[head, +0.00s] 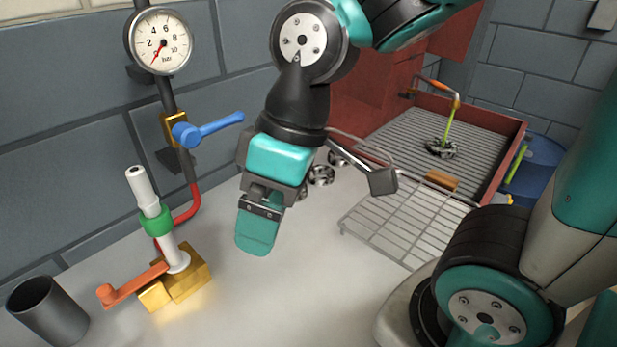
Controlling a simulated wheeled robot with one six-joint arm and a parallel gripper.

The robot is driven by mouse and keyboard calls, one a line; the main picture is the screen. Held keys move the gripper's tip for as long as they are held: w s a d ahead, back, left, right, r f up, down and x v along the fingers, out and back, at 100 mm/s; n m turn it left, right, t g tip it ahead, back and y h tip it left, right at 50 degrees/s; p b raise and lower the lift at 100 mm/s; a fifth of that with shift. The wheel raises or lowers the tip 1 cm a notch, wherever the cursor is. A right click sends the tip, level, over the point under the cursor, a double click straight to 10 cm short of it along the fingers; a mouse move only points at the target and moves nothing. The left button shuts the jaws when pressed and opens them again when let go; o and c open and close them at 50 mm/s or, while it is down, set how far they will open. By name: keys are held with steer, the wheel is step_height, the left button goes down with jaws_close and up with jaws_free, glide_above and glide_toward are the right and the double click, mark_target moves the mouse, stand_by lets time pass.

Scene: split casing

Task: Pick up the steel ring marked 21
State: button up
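Several small round steel parts that look like rings stand or lie on the pale table behind my gripper. The clearest steel ring (321,175) is just right of the gripper's body. Another steel ring (335,157) sits a little further back, and a third is mostly hidden behind the gripper. No marking is legible, so I cannot tell which is 21. My gripper (257,232) points down over the table, in front of the rings and apart from them. Its fingers overlap from this side, so the gap between them is hidden. Nothing shows held below them.
A brass-based white post (172,245) with an orange lever and a dark cup (47,308) stand at left. A pressure gauge (160,41) and blue-handled valve (205,129) are on the wall. A wire rack (400,225) and a red-rimmed tray (500,137) lie right. The front-middle table is clear.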

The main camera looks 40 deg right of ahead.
steer(key=shift+o, duration=0.2)
steer(key=w+d+r+n+p, duration=0.2)
steer(key=w+d+p, duration=0.2)
steer(key=w, duration=0.6)
steer(key=shift+d+r+n+h, duration=0.2)
steer(key=shift+r+n+h, duration=0.1)
steer(key=shift+r+h, duration=0.1)
steer(key=w+d+f+n+h+p, duration=0.1)
steer(key=w+d+f+n+p, duration=0.25)
steer(key=w+d, duration=0.4)
steer(key=w+d+f+n+h+p, duration=0.1)
steer(key=w+d+f+n+p, duration=0.1)
steer(key=w+d+n+p, duration=0.35)
steer(key=shift+m, duration=0.9)
steer(key=f, duration=0.3)
steer(key=f+p, duration=0.1)
steer(key=f, duration=0.3)
steer(key=d+f+p, duration=0.1)
steer(key=f, duration=0.3)
steer(key=shift+w+d, duration=0.1)
steer(key=shift+w, duration=0.15)
steer(key=f+p, duration=0.2)
steer(key=f, duration=0.1)
steer(key=f+p, duration=0.1)
steer(key=f, duration=0.1)
steer(key=shift+s+a, duration=0.4)
steer(key=shift+f, duration=0.55)
steer(key=c, duration=1.2)
steer(key=shift+r, duration=0.1)
